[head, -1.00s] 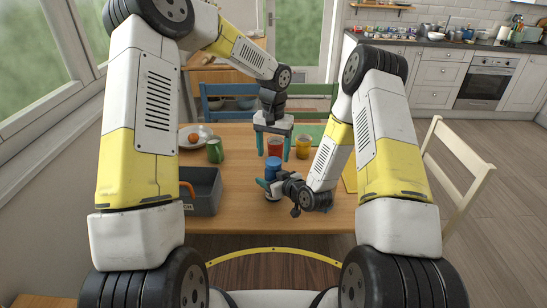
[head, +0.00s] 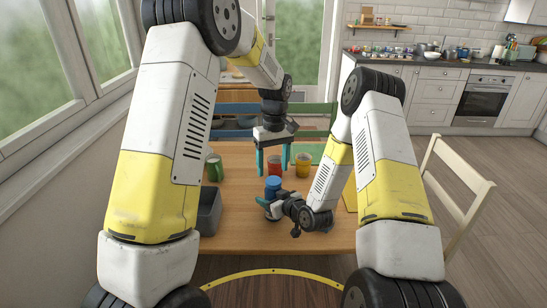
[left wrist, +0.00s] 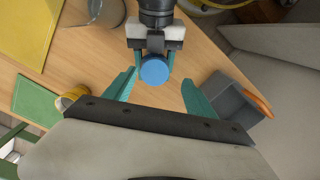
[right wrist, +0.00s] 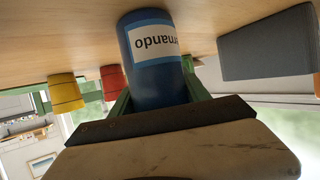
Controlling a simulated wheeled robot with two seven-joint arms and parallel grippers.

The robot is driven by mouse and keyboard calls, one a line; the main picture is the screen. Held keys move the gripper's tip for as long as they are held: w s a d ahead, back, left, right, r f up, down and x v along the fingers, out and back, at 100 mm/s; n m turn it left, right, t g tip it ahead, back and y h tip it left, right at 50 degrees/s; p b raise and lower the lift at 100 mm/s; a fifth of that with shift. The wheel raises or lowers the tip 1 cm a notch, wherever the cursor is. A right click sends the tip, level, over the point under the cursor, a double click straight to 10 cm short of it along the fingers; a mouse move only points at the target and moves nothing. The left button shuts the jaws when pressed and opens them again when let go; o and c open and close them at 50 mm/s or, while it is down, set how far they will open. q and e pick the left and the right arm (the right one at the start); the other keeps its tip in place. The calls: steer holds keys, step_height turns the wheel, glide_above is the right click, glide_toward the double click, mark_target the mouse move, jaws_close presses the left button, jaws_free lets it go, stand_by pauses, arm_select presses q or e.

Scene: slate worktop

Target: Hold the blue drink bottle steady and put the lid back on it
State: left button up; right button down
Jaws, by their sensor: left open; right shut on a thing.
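The blue drink bottle (head: 272,187) stands upright on the wooden table. A white label with partly cut lettering shows on it in the right wrist view (right wrist: 150,45). My right gripper (head: 265,202) is shut around the bottle's side. A flat, round blue lid (left wrist: 154,71) appears to sit on top of the bottle; I cannot tell whether it is tight. My left gripper (head: 272,172) points down above the bottle, open and empty. In the left wrist view its teal fingers (left wrist: 158,82) stand apart on either side of the lid, touching nothing.
A red cup (head: 275,164) and a yellow cup (head: 302,168) stand behind the bottle. A green cup (head: 214,169) is at the left.

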mark_target(273, 180)
arm_select(q)
steer(key=r+n, duration=0.1)
steer(key=n, duration=0.1)
steer(key=r+n, duration=0.1)
steer(key=n, duration=0.1)
steer(key=shift+w+d+r+t, duration=0.1)
steer(key=shift+w+r+t, duration=0.2)
steer(key=shift+w+r, duration=0.1)
steer(key=shift+f, duration=0.1)
steer(key=shift+f, duration=4)
jaws_close()
